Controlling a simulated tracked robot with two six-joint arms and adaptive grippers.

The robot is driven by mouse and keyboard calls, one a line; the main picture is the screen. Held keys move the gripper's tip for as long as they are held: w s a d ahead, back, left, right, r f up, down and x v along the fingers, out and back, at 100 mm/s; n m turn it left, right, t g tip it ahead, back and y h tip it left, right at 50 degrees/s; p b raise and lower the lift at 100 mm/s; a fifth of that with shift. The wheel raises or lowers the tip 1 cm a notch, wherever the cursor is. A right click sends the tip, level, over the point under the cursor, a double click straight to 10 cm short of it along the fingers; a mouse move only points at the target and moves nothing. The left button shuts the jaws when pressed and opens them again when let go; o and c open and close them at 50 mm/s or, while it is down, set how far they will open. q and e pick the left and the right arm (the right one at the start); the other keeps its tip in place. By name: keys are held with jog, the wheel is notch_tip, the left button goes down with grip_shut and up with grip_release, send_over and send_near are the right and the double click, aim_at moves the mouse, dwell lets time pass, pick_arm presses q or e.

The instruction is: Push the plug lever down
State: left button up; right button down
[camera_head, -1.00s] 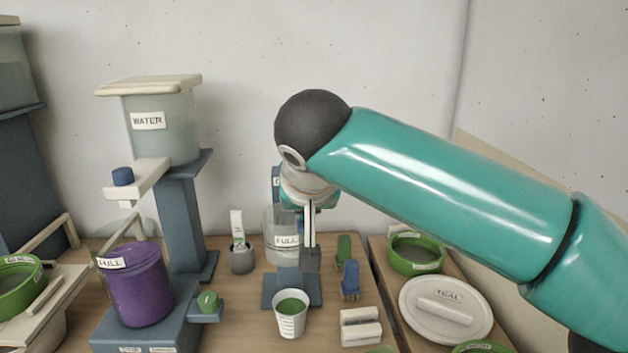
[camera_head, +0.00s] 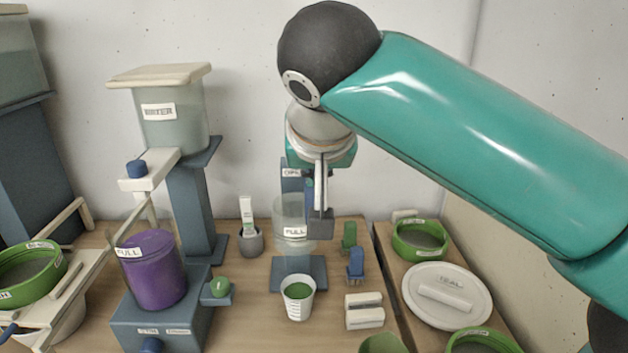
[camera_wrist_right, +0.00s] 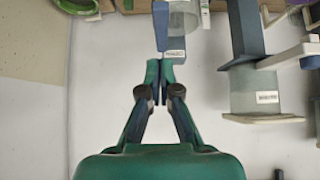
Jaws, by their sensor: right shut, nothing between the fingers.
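A clear vessel marked FULL (camera_head: 292,212) stands on a blue stand (camera_head: 300,272) near the back. A blue post (camera_head: 292,173) with a label that seems to read OPEN rises behind it. My right gripper (camera_head: 320,215) points down in front of the post and vessel, shut and empty, and partly covers them. I cannot clearly make out the plug lever; a small blue piece (camera_head: 310,192) shows beside my fingers. In the right wrist view, my shut fingertips (camera_wrist_right: 158,68) are close to a blue part (camera_wrist_right: 160,28) by a label; contact cannot be told. My left gripper is out of view.
A white cup with green contents (camera_head: 297,296) stands in front of the stand. Small green and blue pieces (camera_head: 355,265), a white block (camera_head: 364,312) and a TEAL lid (camera_head: 447,298) are at right.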

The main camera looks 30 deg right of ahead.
jog(key=v, duration=0.4)
jog(key=shift+s, duration=0.1)
jog(key=shift+r+p, duration=0.1)
jog(key=shift+p, duration=0.2)
